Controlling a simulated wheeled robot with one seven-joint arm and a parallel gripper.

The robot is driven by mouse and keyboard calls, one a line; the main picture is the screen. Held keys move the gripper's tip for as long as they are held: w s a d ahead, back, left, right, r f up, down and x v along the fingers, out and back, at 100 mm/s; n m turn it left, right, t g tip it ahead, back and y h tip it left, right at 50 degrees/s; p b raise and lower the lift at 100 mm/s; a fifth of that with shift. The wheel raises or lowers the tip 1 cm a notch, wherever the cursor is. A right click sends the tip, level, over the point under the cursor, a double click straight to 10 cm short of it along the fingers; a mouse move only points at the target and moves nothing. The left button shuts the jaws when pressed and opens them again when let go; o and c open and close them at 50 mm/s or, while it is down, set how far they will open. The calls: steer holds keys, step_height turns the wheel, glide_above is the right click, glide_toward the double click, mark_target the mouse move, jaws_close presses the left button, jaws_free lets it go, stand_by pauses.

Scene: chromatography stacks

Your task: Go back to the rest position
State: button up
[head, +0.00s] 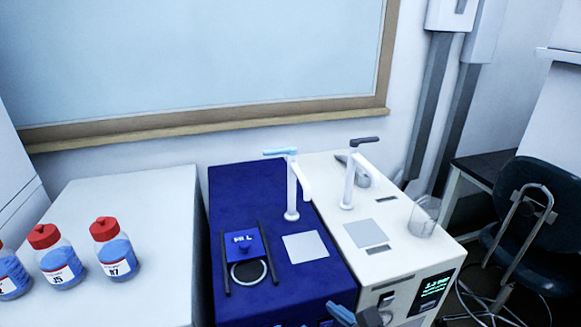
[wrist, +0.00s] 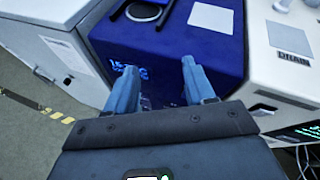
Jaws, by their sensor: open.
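My gripper (wrist: 157,80) shows in the wrist view with its two blue fingers apart and nothing between them. It is in front of the blue stack unit (wrist: 215,50), over the unit's front face, where lit characters show. In the head view only a small blue part of my gripper (head: 342,314) appears at the bottom edge, by the front of the blue unit (head: 300,285) and the white unit. The rest of my arm is out of the head view.
Several red-capped bottles of blue liquid (head: 116,258) stand on the white cabinet (head: 150,205) at left. The white unit (head: 395,235) carries a tap (head: 349,185) and a clear beaker (head: 424,215). A dark chair (head: 530,215) is at right. Floor (wrist: 30,130) shows at lower left.

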steer(key=s+d+f+n+t+h, duration=0.1)
steer(key=s+d+n+h, duration=0.2)
steer(key=s+d+n, duration=0.45)
steer(key=s+d+f+n+t+h, duration=0.15)
steer(key=s+d+n, duration=0.3)
steer(key=s, duration=0.65)
steer(key=s+d+r+n+h, duration=0.1)
steer(key=s+r+n, duration=0.4)
steer(key=s+n, duration=0.2)
steer(key=s+d+r+n+t+h, duration=0.1)
steer(key=s+d+r+n+h, duration=0.1)
steer(key=s+r+n, duration=0.3)
steer(key=s+n, duration=0.2)
steer(key=s, duration=0.1)
steer(key=shift+d+n, duration=0.25)
steer(key=shift+n, duration=0.15)
